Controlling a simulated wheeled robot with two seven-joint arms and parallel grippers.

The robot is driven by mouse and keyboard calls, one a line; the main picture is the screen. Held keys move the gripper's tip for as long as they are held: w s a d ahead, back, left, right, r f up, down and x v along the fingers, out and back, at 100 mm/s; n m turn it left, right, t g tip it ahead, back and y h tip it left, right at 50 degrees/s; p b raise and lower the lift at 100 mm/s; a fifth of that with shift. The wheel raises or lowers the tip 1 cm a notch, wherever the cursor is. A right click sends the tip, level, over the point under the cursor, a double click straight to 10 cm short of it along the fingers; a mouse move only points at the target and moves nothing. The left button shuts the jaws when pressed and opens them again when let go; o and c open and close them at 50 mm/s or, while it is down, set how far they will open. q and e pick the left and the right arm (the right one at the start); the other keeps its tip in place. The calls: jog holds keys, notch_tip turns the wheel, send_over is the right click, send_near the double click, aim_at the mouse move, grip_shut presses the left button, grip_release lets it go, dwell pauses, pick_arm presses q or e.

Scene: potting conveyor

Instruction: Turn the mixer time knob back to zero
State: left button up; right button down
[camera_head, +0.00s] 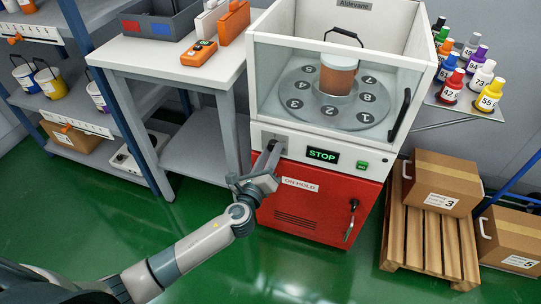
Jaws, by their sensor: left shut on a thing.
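The mixer (300,138) is a white machine with an open-topped glass chamber and a red lower cabinet. Its front panel has a display (323,155) that reads STOP in green and a small green switch (362,165). My left gripper (274,150) reaches the left part of this panel and is shut on the mixer time knob there. The gripper hides the knob, so its pointer and setting cannot be read. My right gripper is out of view.
Inside the chamber a brown container (338,76) stands on a numbered turntable (296,86). The red door (310,210) carries an ON HOLD label. A white table (150,57) stands left; a pallet (430,245) with cartons stands right. Green floor in front is clear.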

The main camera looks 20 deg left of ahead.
pick_arm(q)
jog(key=n, duration=1.6)
jog(key=shift+r+p, duration=0.15)
jog(key=shift+p, duration=0.25)
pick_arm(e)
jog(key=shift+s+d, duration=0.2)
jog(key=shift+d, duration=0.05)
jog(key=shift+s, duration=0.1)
pick_arm(q)
jog(key=o, duration=1)
jog(key=shift+o, duration=0.2)
jog(key=shift+s, duration=0.1)
